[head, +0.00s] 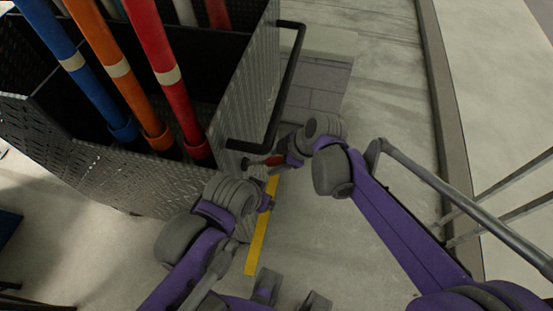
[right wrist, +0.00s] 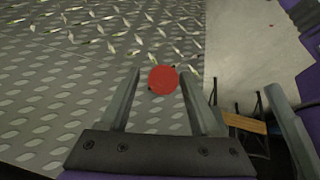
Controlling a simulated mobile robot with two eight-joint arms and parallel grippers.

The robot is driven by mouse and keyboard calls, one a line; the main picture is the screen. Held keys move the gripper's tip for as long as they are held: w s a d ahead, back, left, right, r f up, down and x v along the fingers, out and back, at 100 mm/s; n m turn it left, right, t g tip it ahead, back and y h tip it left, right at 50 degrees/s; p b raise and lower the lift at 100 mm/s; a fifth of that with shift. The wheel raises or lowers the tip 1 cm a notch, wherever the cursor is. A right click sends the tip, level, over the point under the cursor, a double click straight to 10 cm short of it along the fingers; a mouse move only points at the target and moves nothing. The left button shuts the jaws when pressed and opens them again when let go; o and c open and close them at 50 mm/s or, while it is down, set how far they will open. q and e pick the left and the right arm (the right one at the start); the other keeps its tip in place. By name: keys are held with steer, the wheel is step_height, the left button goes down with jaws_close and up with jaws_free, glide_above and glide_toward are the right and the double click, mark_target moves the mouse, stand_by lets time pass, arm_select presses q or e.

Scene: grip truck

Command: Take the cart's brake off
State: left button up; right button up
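The cart (head: 110,181) is a dark metal-plate bin at the upper left of the head view. A red-gripped brake lever (head: 274,160) sticks out from its right side, below a black push handle. In the right wrist view its round red end (right wrist: 163,80) faces the camera, in front of the patterned metal wall. My right gripper (head: 282,161) is at the lever; in its wrist view the fingers are apart, one on each side of the red end, with no clear grip on it. My left arm is at the lower middle of the head view; its fingers cannot be made out.
Blue, orange and red poles (head: 158,68) stand in the cart. The black push handle (head: 291,88) juts out above the lever. A yellow floor stripe (head: 261,238) runs beside the cart. A grey metal rail (head: 455,203) is at the right. Concrete floor lies between.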

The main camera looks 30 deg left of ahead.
steer(key=v, duration=1)
steer(key=shift+d+r+p, duration=0.2)
steer(key=shift+r+p, duration=0.15)
steer(key=s+d+f+m+t+h+p, duration=0.1)
steer(key=s+d+m, duration=0.4)
steer(key=d+m, duration=0.6)
steer(key=s+d+f+m+t+h+p, duration=0.1)
steer(key=s+d+f+m+t+h, duration=0.2)
steer(key=d+m, duration=0.8)
steer(key=s+d+t+h, duration=0.1)
steer(key=s+d+h, duration=0.1)
steer(key=d, duration=0.7)
steer(key=shift+s+d+f+t+p, duration=0.2)
steer(key=shift+d+t+p, duration=0.1)
steer(key=shift+d, duration=0.05)
